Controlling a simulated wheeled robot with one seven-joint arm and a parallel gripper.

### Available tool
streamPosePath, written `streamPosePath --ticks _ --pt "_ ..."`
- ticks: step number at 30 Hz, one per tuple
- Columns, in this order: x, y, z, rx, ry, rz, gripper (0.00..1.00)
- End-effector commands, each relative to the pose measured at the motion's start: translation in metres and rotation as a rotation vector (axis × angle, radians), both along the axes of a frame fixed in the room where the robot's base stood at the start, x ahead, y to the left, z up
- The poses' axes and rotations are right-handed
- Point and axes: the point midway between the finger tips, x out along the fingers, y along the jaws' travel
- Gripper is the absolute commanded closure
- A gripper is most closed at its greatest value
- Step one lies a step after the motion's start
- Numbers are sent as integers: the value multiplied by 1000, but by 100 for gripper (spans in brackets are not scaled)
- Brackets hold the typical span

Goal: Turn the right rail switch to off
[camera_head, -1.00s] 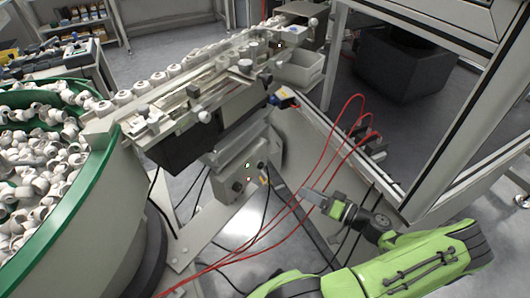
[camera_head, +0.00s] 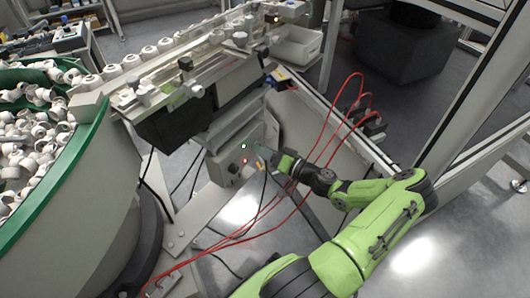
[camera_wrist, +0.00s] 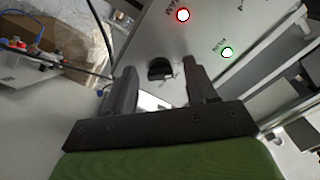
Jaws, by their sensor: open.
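The control box (camera_head: 226,172) is grey and sits under the rail at the middle of the head view. In the wrist view its panel (camera_wrist: 150,40) carries a small black rotary switch (camera_wrist: 160,68), a lit red lamp (camera_wrist: 183,15) and a lit green lamp (camera_wrist: 227,52). My gripper (camera_head: 264,155) is at the right side of the box. In the wrist view my gripper (camera_wrist: 159,70) is open, with the switch showing between its two fingers. I cannot tell whether the fingers touch the switch. Its on or off setting is not readable.
Red cables (camera_head: 310,165) loop close to my arm. The rail (camera_head: 180,75) with white caps runs above the box. A green-rimmed bowl (camera_head: 85,165) of caps stands at left. A frame post (camera_head: 470,95) stands at right.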

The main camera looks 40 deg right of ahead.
Motion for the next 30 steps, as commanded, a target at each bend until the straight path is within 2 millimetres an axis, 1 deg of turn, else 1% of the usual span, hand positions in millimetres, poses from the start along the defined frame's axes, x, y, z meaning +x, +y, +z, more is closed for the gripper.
streamPosePath --ticks 4,5,15,23,30 --pt "0 0 0 0 0 0 43" --pt "0 0 0 0 0 0 46" --pt "-1 0 0 0 1 1 98" --pt "-1 0 0 25 7 1 99" --pt "-1 0 1 143 33 1 99"
